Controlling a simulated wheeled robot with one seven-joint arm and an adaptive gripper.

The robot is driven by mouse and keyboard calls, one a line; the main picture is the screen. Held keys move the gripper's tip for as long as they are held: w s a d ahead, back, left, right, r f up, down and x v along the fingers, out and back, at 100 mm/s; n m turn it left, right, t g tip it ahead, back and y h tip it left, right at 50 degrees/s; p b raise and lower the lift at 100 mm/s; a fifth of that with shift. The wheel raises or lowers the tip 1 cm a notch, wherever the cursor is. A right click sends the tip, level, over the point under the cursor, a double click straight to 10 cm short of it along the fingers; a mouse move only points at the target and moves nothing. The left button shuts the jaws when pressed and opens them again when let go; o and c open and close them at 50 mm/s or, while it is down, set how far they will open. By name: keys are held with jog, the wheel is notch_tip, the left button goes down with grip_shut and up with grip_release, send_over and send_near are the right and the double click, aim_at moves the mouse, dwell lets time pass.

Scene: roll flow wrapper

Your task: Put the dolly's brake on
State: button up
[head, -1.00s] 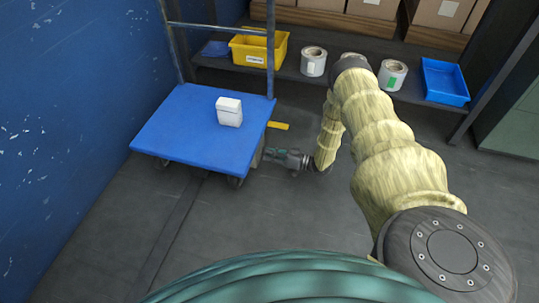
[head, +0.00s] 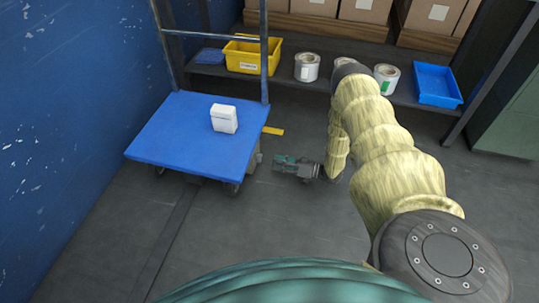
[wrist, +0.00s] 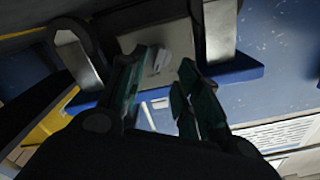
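The dolly (head: 180,135) has a blue deck and a metal handle frame and stands by the blue wall at the left. A yellow tab (head: 273,131), which looks like its brake pedal, sticks out past the deck's right edge, roughly level. My gripper (head: 276,162) is low near the floor, to the right of the dolly and nearer the camera than the tab, with a small gap to the dolly. In the wrist view its teal fingers (wrist: 168,62) stand apart with nothing seen between them. A dim yellow strip (wrist: 50,122) shows at left there; I cannot tell whether it is the tab.
A white box (head: 224,118) sits on the deck. The floor (head: 260,225) in front of the dolly is clear.

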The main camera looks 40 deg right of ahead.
jog(key=v, duration=0.6)
dwell(0.5)
